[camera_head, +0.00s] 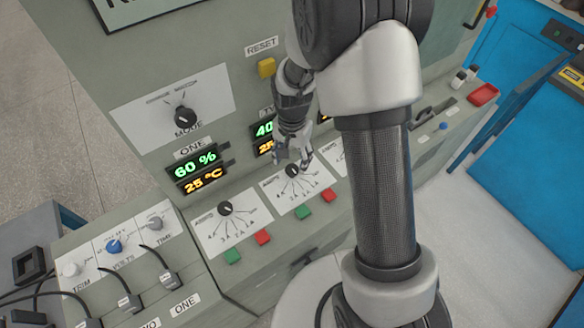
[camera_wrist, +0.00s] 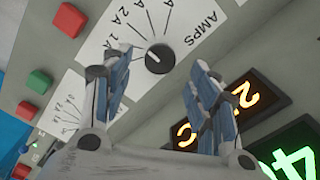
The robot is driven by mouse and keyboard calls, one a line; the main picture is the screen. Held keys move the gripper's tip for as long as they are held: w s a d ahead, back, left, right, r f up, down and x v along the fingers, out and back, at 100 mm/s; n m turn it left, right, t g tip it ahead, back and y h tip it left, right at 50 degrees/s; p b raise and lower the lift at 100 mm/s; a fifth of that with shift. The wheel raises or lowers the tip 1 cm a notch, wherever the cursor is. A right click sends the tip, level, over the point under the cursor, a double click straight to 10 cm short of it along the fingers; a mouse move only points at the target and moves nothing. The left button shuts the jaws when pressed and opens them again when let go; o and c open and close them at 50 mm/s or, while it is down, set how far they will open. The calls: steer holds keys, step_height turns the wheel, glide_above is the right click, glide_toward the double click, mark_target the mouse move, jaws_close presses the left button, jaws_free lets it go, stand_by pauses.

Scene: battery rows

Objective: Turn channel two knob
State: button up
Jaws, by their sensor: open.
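The channel two knob (camera_head: 292,170) is a small black dial on a white AMPS scale plate, in the middle of the panel in the head view. It also shows in the wrist view as a round black knob (camera_wrist: 159,58) with a pale pointer mark. My gripper (camera_head: 300,160) is close to the knob in the head view. In the wrist view my gripper (camera_wrist: 160,85) has its two fingers spread apart. The knob shows beyond and between them, and I see no contact. The gap in depth is hard to tell.
The channel one knob (camera_head: 225,208) sits to the left. Green (camera_head: 302,211) and red (camera_head: 329,194) buttons lie below the channel two plate. Lit displays (camera_head: 264,130) are above, partly hidden by my arm. Cables and plugs (camera_head: 168,280) are at the lower left.

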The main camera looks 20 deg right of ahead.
mark_target(292, 169)
steer(key=shift+f+b, duration=0.45)
steer(key=shift+f, duration=1.7)
steer(key=c, duration=1.1)
steer(key=shift+o, duration=0.2)
steer(key=shift+n, duration=0.3)
steer(key=n, duration=0.5)
steer(key=shift+n+p, duration=0.3)
steer(key=shift+p, duration=0.05)
steer(key=n, duration=0.5)
steer(key=shift+n, duration=0.3)
